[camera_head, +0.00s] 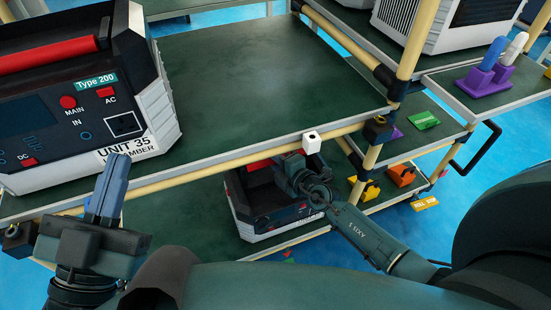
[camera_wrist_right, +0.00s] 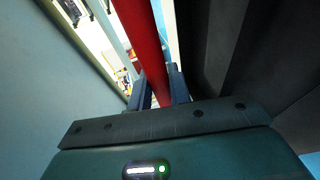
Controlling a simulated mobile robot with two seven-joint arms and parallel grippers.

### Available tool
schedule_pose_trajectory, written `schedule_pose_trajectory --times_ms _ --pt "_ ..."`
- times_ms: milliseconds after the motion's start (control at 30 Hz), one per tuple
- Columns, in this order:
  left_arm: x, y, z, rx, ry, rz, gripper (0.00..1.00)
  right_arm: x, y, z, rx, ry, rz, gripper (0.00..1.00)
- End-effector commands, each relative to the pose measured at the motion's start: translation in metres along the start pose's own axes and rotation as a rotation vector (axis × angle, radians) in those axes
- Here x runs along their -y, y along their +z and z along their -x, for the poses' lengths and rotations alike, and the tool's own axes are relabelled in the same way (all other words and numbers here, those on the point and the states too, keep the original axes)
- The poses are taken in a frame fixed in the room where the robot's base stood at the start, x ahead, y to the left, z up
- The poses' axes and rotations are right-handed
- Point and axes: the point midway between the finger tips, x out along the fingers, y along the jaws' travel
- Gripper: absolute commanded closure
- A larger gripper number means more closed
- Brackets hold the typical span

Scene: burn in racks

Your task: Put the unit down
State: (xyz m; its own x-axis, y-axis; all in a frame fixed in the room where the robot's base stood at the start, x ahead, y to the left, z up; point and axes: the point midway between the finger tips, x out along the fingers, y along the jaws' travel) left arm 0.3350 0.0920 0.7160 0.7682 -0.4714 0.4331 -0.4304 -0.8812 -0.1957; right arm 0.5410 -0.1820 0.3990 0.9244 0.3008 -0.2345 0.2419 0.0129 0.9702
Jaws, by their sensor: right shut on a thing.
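A dark unit with a light lower casing (camera_head: 262,215) is at lower-shelf level under the table edge. My right gripper (camera_head: 290,172) is over its top, partly hidden by the shelf rail and my own wrist. In the right wrist view the right gripper (camera_wrist_right: 160,92) is shut on the unit's red handle (camera_wrist_right: 145,40). I cannot tell if the unit touches the lower shelf (camera_head: 185,215). My left gripper (camera_head: 107,188) is at the left, in front of the upper shelf edge, its fingers together and empty.
UNIT 35 (camera_head: 150,110), labelled Type 200 with a red handle, stands on the upper shelf (camera_head: 260,75) at left. The rest of that shelf is bare. A purple holder (camera_head: 488,80), orange bin (camera_head: 401,175) and yellow bin (camera_head: 365,188) are at right. A rail post (camera_head: 415,45) stands nearby.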

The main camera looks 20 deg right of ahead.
Motion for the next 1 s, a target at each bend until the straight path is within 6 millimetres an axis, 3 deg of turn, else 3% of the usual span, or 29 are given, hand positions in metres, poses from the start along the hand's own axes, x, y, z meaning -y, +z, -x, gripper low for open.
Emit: schedule_pose_trajectory --times_ms 33,167,200,433,733,867,1000 --pt "0.000 -0.001 0.000 0.001 0.000 0.000 1.00 -0.012 0.001 -0.002 0.004 0.024 0.002 1.00" --pt "0.000 0.001 0.000 -0.002 0.000 -0.002 1.00 -0.010 0.001 -0.003 0.004 0.024 0.003 1.00" --pt "0.000 0.000 0.000 -0.006 0.000 -0.004 1.00 0.001 0.000 0.000 0.000 0.000 0.001 0.78" --pt "0.001 -0.001 -0.001 -0.007 0.000 -0.005 1.00 0.001 0.000 0.000 0.000 0.000 0.001 0.59" --pt "0.001 -0.003 -0.002 -0.006 0.000 -0.004 1.00 -0.002 0.000 0.000 0.000 0.000 0.000 0.59" --pt "0.002 -0.005 -0.004 0.010 -0.001 0.009 1.00 -0.001 0.001 0.017 0.000 -0.003 0.001 0.59" --pt "-0.008 0.013 0.010 0.128 -0.015 0.083 1.00 -0.001 0.001 0.046 0.000 -0.004 0.002 0.59"
